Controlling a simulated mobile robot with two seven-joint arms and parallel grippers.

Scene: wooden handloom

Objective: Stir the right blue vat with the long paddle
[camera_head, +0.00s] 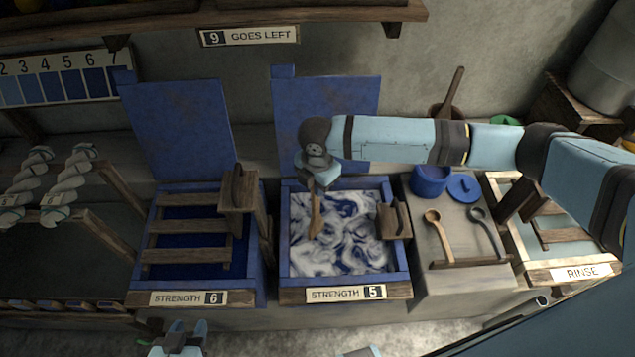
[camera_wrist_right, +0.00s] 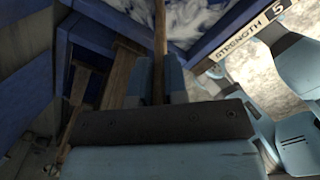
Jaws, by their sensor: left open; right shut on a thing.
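The right blue vat (camera_head: 283,240), labelled Strength 5, stands in the middle of the head view with its lid raised behind it. Its dye (camera_head: 345,245) is swirled white and blue. My right gripper (camera_head: 318,182) is above the vat's back left part, shut on the wooden paddle (camera_head: 316,218), which points down into the vat. In the right wrist view the paddle's shaft (camera_wrist_right: 160,45) runs up from between the fingers (camera_wrist_right: 160,85). I cannot tell how deep its lower end reaches. My left gripper (camera_head: 182,338) is open and empty, low in front of the vats.
The left vat (camera_head: 256,285), labelled Strength 6, has wooden slats (camera_head: 190,227) across it. A shelf (camera_head: 300,12) hangs above.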

